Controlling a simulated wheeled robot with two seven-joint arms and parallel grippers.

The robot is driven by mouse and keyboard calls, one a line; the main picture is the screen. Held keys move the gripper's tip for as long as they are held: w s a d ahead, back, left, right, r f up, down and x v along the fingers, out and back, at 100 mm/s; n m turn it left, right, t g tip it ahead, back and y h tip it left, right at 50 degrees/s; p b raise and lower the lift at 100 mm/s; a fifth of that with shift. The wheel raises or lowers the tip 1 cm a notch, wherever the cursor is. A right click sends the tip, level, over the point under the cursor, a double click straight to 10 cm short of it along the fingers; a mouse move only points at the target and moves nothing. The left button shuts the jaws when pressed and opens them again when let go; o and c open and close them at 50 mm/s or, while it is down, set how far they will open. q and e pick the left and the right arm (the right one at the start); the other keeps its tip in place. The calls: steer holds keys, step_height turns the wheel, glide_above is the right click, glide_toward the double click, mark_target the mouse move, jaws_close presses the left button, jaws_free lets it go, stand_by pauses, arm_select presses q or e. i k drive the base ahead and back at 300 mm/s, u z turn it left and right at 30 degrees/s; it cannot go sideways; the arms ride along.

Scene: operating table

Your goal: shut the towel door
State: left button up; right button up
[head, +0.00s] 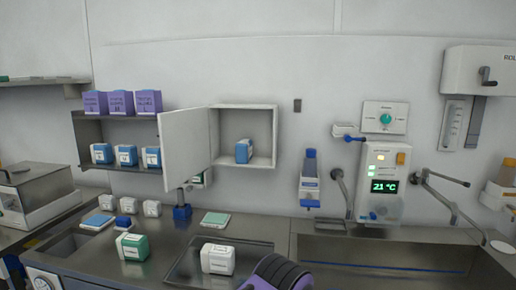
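A white wall cabinet (263,163) hangs at the middle of the back wall. Its white door (187,148), which I take to be the towel door, is hinged at the cabinet's left side and stands wide open toward me. A blue and white box (244,151) sits inside the cabinet on its floor. No label reading "towel" can be made out. Neither gripper's fingers show. A dark, purple-banded rounded part at the bottom middle edge may belong to my own arm, but I cannot tell.
Left of the door is an open shelf (121,115) with purple and blue boxes. Below is a metal counter with a green box (132,246), a white box (217,259) in a shallow basin, and small bottles. A blue dispenser (310,180) and temperature panel (384,182) are right.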

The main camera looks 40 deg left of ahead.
mark_target(184, 134)
steer(key=z, duration=1.8)
steer(key=k, duration=2.7)
steer(key=u, duration=1.95)
